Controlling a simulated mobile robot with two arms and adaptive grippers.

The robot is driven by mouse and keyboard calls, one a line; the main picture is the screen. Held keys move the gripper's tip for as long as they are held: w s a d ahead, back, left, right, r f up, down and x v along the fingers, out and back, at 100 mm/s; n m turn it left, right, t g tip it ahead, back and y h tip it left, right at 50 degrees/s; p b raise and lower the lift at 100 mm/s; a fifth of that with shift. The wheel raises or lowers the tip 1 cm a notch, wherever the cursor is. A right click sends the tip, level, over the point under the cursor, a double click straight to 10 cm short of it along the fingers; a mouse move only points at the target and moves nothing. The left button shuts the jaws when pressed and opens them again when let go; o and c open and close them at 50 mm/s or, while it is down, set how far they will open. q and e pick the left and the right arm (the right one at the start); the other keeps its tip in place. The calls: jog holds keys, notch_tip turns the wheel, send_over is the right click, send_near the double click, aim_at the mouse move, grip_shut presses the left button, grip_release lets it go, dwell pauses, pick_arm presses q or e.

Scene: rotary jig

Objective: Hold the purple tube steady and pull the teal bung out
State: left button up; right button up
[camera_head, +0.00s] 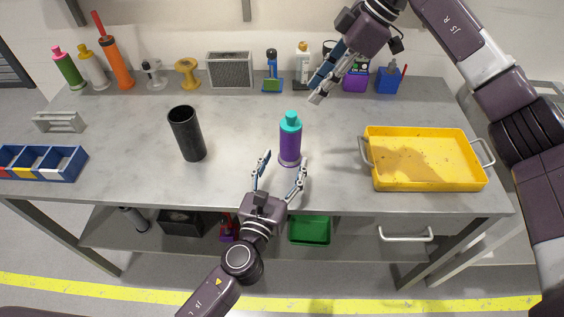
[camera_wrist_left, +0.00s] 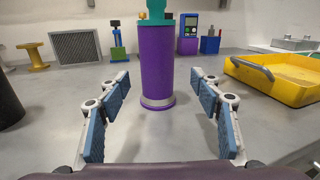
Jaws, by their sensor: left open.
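The purple tube (camera_head: 290,146) stands upright near the middle of the grey bench, with the teal bung (camera_head: 291,120) seated in its top. In the left wrist view the tube (camera_wrist_left: 157,65) stands straight ahead, beyond and between the fingers, with a pale band around its foot. My left gripper (camera_head: 283,166) is open and empty just in front of the tube, its fingers apart and not touching it. My right gripper (camera_head: 318,92) is above the back of the bench, up and right of the bung, apart from it. Its finger gap is hard to judge.
A black cup (camera_head: 187,134) stands left of the tube. A yellow tray (camera_head: 427,160) with raised handles lies to the right. A blue divided bin (camera_head: 62,163) is at the left edge. Bottles and a grey grille box (camera_head: 230,70) line the back. Bench around the tube is clear.

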aim_at(288, 149)
pick_arm(q)
jog(key=shift+w+a, duration=0.15)
jog(key=shift+w, duration=0.35)
jog(key=x, duration=0.7)
